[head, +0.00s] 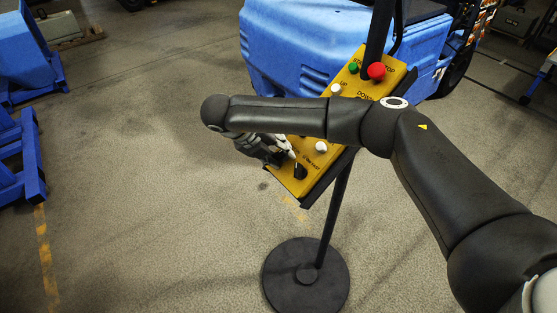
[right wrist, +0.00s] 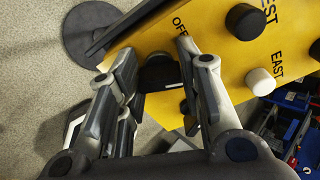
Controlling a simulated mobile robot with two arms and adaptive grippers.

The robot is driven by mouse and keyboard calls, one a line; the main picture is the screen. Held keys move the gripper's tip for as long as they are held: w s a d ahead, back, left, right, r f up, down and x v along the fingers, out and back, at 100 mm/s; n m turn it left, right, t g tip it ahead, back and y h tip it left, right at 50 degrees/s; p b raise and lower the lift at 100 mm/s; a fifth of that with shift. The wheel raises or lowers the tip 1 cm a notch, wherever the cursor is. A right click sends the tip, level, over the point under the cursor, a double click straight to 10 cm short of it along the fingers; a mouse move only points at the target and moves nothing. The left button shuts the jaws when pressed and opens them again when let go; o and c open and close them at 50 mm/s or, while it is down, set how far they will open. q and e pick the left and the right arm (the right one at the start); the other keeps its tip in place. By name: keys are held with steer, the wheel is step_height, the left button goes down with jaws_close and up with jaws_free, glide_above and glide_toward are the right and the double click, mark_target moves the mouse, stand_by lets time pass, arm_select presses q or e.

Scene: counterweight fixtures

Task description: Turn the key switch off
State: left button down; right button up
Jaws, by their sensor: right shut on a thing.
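The yellow control panel (head: 375,85) is tilted on a black stand. The black key switch (head: 300,172) sits at its lower end. In the right wrist view the key switch (right wrist: 160,73) is between the two fingers, beside the printed word OFF. My right gripper (head: 287,157) reaches the panel's lower end from the left; it also shows in the right wrist view (right wrist: 158,62), shut on the key switch. The exact angle of the key is hard to tell. My left gripper is not in view.
The panel also carries a red button (head: 376,71), a green button (head: 353,68) and white and black buttons. Its round black base (head: 306,277) stands on the floor. A blue machine (head: 300,45) is close behind. Open floor lies to the left.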

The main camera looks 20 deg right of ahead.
steer(key=n+b, duration=0.6)
steer(key=shift+f, duration=0.2)
steer(key=n+b, duration=0.2)
steer(key=n, duration=0.1)
steer(key=shift+a+h, duration=0.1)
steer(key=shift+h, duration=0.2)
steer(key=shift+r+n+t+b, duration=0.15)
steer(key=shift+n+b, duration=0.2)
steer(key=shift+n, duration=0.45)
steer(key=shift+n+t+b, duration=0.15)
steer(key=shift+n+b, duration=0.2)
steer(key=shift+n, duration=0.45)
steer(key=o, duration=1)
